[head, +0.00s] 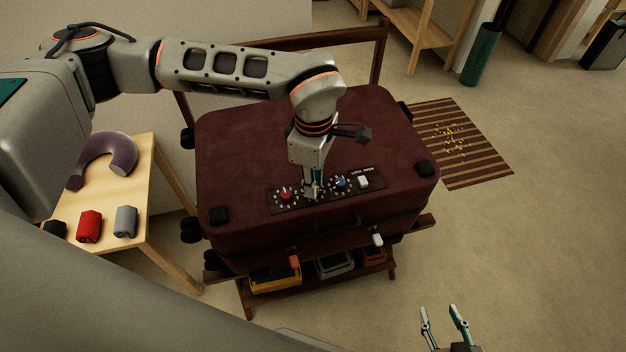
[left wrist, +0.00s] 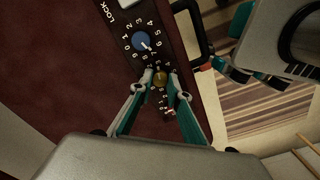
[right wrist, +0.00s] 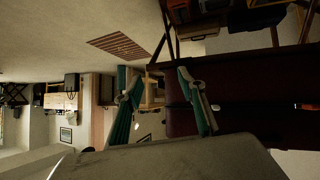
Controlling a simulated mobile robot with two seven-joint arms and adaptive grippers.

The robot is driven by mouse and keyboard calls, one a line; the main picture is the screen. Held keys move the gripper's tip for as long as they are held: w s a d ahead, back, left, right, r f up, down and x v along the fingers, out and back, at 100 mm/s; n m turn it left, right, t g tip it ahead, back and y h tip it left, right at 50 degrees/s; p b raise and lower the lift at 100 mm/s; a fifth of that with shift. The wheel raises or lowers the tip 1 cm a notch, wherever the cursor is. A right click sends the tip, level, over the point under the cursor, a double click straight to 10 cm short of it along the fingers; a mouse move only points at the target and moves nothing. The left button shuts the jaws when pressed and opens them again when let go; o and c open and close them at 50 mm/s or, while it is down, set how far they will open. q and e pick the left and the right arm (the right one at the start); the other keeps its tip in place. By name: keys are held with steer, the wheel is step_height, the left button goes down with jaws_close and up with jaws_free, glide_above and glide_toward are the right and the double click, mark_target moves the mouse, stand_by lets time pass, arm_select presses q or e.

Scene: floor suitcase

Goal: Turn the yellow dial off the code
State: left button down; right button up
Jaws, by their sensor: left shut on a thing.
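The dark red suitcase (head: 310,140) lies flat on a wooden rack, with a black lock panel (head: 277,208) along its front edge. The panel carries a red dial (head: 286,194), a blue dial (head: 340,182) and a white switch (head: 363,182). The yellow dial (left wrist: 160,79) shows in the left wrist view between my left fingertips, beside the blue dial (left wrist: 141,41). My left gripper (left wrist: 159,80) points down at the panel and is shut on the yellow dial. Its pointer is hidden. My right gripper (head: 443,312) is open and empty, low at the front right, apart from the suitcase.
A wooden side table (head: 142,165) at left holds a purple neck pillow (head: 108,155) and red (head: 89,226) and grey (head: 126,221) items. Small trays (head: 276,279) sit on the rack's lower shelf. A striped mat (head: 460,145) lies right.

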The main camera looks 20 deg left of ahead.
arm_select(q)
steer(key=n+p, duration=0.2)
steer(key=n, duration=0.2)
steer(key=shift+r, duration=0.2)
steer(key=shift+n+p, duration=0.6)
steer(key=shift+n, duration=0.3)
steer(key=shift+f+n+p, duration=0.1)
steer(key=shift+n+p, duration=0.25)
steer(key=shift+n, duration=0.55)
steer(key=n+p, duration=0.1)
steer(key=n, duration=0.2)
steer(key=shift+f+n+p, duration=0.1)
steer(key=shift+n+p, duration=0.25)
steer(key=shift+n, duration=1.05)
arm_select(e)
steer(key=shift+y, duration=0.3)
steer(key=shift+s+a+r, duration=0.1)
steer(key=shift+a+r, duration=0.1)
steer(key=shift+r, duration=0.6)
steer(key=shift+a+r, duration=0.15)
steer(key=shift+r, duration=0.65)
steer(key=shift+s+a+r, duration=0.1)
steer(key=shift+a+r, duration=0.1)
steer(key=shift+r, duration=0.6)
steer(key=shift+f, duration=0.2)
arm_select(q)
steer(key=c, duration=1.9)
jaws_free()
arm_select(e)
steer(key=shift+s, duration=0.1)
